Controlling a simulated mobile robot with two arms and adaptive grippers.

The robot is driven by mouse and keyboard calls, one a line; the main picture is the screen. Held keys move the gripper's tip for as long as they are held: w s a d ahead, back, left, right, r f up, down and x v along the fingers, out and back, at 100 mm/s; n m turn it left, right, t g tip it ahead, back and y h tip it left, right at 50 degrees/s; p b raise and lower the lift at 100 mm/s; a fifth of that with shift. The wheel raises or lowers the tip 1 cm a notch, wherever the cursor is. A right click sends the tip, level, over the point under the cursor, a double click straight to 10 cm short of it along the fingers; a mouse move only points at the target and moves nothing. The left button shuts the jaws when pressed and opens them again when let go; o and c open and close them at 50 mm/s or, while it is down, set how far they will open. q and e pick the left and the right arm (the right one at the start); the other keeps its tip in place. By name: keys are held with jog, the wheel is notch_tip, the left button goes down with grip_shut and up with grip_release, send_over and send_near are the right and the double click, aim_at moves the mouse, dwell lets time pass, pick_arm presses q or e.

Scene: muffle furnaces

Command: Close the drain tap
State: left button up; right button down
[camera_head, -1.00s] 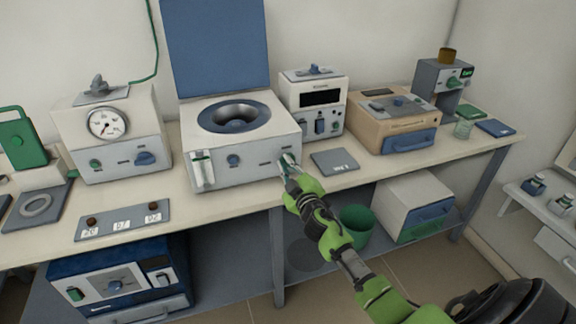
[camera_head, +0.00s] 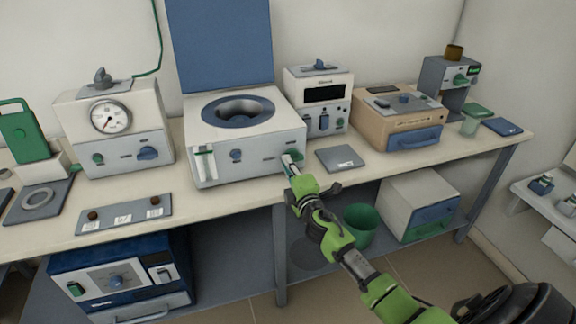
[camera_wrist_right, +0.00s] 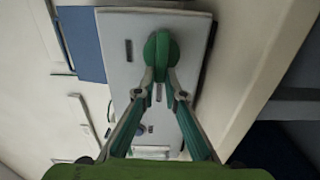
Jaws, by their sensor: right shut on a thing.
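The drain tap is a small green handle (camera_wrist_right: 162,54) on the front panel of the white unit with a round bowl (camera_head: 200,168). In the head view it sits at the panel's right end, mostly hidden by my gripper. My right gripper (camera_wrist_right: 161,82) has its two fingers on either side of the handle's lower part in the right wrist view, shut on it. In the head view the right gripper (camera_head: 292,164) reaches up to the panel from the lower right. My left gripper is not in view.
A dark flat pad (camera_head: 340,158) lies on the bench just right of the unit. A white box with a display (camera_head: 319,100) and a tan unit (camera_head: 398,122) stand farther right. A green bin (camera_head: 360,226) is below, behind my right arm. The blue lid (camera_head: 220,42) stands raised.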

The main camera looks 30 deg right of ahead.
jog(key=shift+f+n, duration=0.15)
jog(key=shift+n, duration=0.15)
jog(key=c, duration=2.1)
grip_release()
jog(key=v, duration=1.2)
jog(key=shift+a, duration=0.1)
